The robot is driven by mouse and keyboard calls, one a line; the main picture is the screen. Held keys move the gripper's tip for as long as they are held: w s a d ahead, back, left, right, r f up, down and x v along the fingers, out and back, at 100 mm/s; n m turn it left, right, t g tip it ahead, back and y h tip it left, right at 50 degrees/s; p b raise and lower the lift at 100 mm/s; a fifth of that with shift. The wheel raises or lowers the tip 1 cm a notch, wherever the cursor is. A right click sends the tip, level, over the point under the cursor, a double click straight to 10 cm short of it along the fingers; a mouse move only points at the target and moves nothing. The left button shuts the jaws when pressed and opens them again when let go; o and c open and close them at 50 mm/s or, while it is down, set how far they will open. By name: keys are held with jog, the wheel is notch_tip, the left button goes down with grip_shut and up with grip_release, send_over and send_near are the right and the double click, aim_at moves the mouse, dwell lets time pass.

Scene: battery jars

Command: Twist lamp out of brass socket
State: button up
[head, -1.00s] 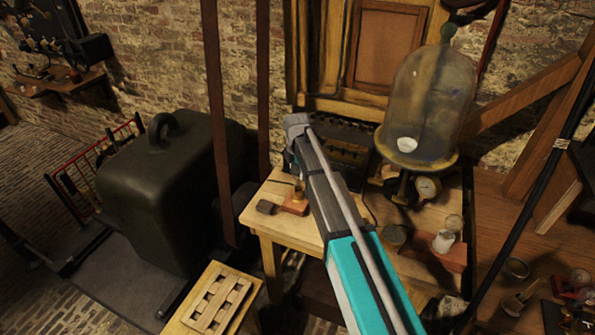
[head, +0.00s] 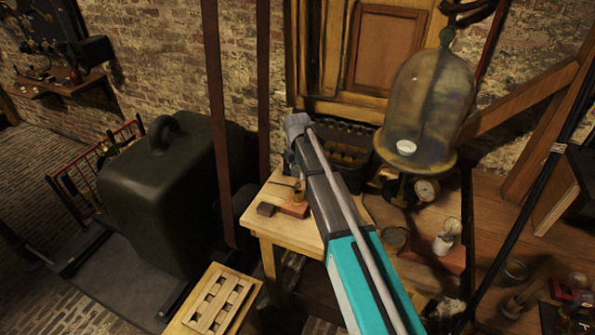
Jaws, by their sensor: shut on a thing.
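A small brass socket (head: 299,192) stands on a reddish wooden block (head: 296,210) near the left front of the pale wooden table (head: 262,222). My arm reaches in from the lower right, and its grey wrist end is above the block. My gripper (head: 291,165) is a small dark shape below the wrist, just above the socket, partly hidden by my arm. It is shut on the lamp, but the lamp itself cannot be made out. Whether the lamp still sits in the socket cannot be told.
A small dark block (head: 266,209) lies left of the socket. A dark rack (head: 345,150) stands behind my arm. A glass bell jar (head: 432,105) stands to the right above a gauge (head: 426,190). A large dark green case (head: 165,190) is on the left.

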jog(key=shift+r+p, duration=2.1)
jog(key=shift+r, duration=0.2)
